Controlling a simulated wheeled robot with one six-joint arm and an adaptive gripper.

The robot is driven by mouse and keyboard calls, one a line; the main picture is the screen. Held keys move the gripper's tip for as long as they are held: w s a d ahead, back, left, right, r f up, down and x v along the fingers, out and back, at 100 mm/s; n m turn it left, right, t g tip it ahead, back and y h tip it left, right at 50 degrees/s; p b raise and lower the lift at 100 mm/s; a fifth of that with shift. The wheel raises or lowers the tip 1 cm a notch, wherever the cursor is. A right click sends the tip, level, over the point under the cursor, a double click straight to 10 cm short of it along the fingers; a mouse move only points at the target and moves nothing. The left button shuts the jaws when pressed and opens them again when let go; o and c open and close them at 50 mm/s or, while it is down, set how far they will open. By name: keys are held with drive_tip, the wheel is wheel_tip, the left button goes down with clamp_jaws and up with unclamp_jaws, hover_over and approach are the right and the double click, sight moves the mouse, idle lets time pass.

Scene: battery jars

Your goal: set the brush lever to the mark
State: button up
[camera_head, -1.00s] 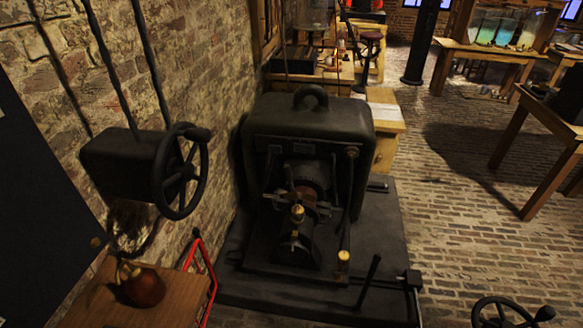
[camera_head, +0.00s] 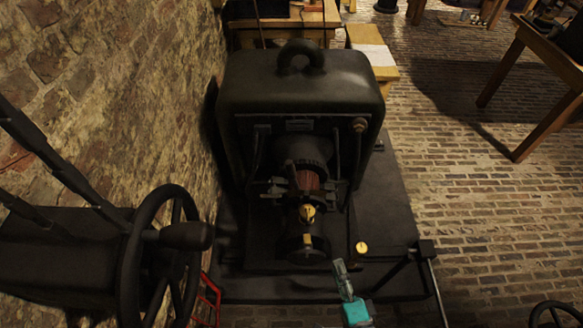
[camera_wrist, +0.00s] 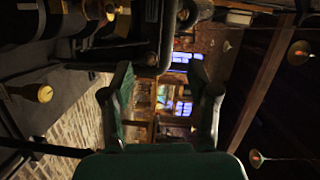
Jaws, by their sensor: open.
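The dark machine (camera_head: 300,100) stands against the wall, with a commutator and brush gear at its front. A dark lever with a brass knob (camera_head: 361,247) sticks out at its front right; I take it for the brush lever. A brass knob also shows at the left of the wrist view (camera_wrist: 42,93). I cannot make out the mark. My gripper (camera_head: 340,267) is in front of the machine, low and slightly left of the knob, apart from it as far as I can tell. In the wrist view its fingers (camera_wrist: 160,75) are spread with nothing between them.
A black handwheel (camera_head: 160,255) on a wall box stands close at the left. A red frame (camera_head: 207,298) is at lower left. Brick floor (camera_head: 480,215) is clear to the right.

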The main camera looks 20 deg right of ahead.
drive_tip(key=w+f+m+h, duration=0.1)
drive_tip(key=w+f+m, duration=0.1)
drive_tip(key=w+m, duration=1.05)
drive_tip(key=m, duration=0.6)
approach(291, 172)
drive_tip(key=w, duration=0.1)
drive_tip(key=shift+h, duration=0.3)
drive_tip(key=w, duration=0.3)
drive_tip(key=w+d, duration=0.1)
drive_tip(key=w, duration=0.6)
drive_tip(key=shift+w+d+f, duration=0.25)
drive_tip(key=shift+w+d, duration=0.05)
clamp_jaws()
